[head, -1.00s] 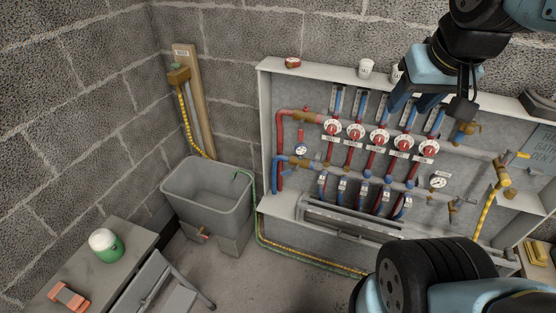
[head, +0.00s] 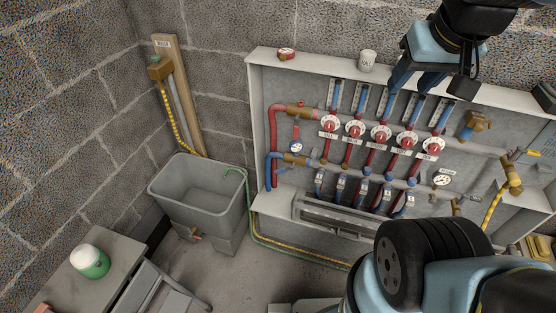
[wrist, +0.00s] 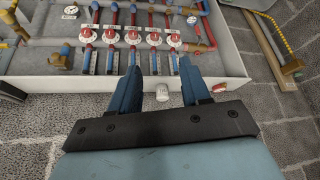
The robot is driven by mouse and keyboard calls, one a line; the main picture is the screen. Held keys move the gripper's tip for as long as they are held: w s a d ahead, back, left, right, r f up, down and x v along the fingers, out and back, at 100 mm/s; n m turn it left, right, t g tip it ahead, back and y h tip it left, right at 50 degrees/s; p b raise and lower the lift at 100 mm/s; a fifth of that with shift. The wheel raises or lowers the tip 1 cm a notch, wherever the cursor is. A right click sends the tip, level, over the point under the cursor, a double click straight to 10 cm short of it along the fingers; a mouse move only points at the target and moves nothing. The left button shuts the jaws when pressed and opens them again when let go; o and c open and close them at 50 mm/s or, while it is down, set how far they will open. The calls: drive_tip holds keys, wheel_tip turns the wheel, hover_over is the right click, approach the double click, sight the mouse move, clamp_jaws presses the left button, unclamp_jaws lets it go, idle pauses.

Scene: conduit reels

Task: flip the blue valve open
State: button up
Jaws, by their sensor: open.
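The blue valve shows in the head view as a brass body (head: 295,159) on the blue pipe at the panel's left, with a small blue handle (head: 281,170) beside it. The handle's exact angle is too small to tell. My gripper (head: 408,91) is open and empty, above and to the right of the valve, in front of the panel's upper part. In the wrist view my gripper (wrist: 160,68) shows both blue fingers apart, with nothing between them. I cannot clearly make out the blue handle in the wrist view.
A row of red dials (head: 381,134) spans the panel's middle, with red and blue pipes around it. A white cup (head: 367,61) and a red tin (head: 286,54) stand on the top ledge. A grey tub (head: 200,192) is at left. My arm covers the lower right.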

drive_tip(key=w+a+f+m+y, duration=0.25)
drive_tip(key=w+a, duration=0.35)
drive_tip(key=w, duration=0.3)
drive_tip(key=w+a+f+m+y, duration=0.1)
drive_tip(key=w+a+f, duration=0.2)
drive_tip(key=w+a, duration=0.4)
drive_tip(key=w+a+f+m, duration=0.3)
drive_tip(key=w+a+f, duration=0.3)
drive_tip(key=f, duration=0.2)
drive_tip(key=w+a+f+m, duration=0.3)
drive_tip(key=w+a+f, duration=0.3)
drive_tip(key=f, duration=0.3)
drive_tip(key=w+a+f+m+t+h, duration=0.1)
drive_tip(key=w+a+f+m+h, duration=0.2)
drive_tip(key=f, duration=0.8)
drive_tip(key=m+t+h, duration=0.2)
drive_tip(key=t+h, duration=0.5)
drive_tip(key=t, duration=0.3)
approach(279, 172)
drive_tip(key=x, duration=1)
drive_tip(key=shift+w+d+f, duration=0.1)
drive_tip(key=shift+w, duration=0.25)
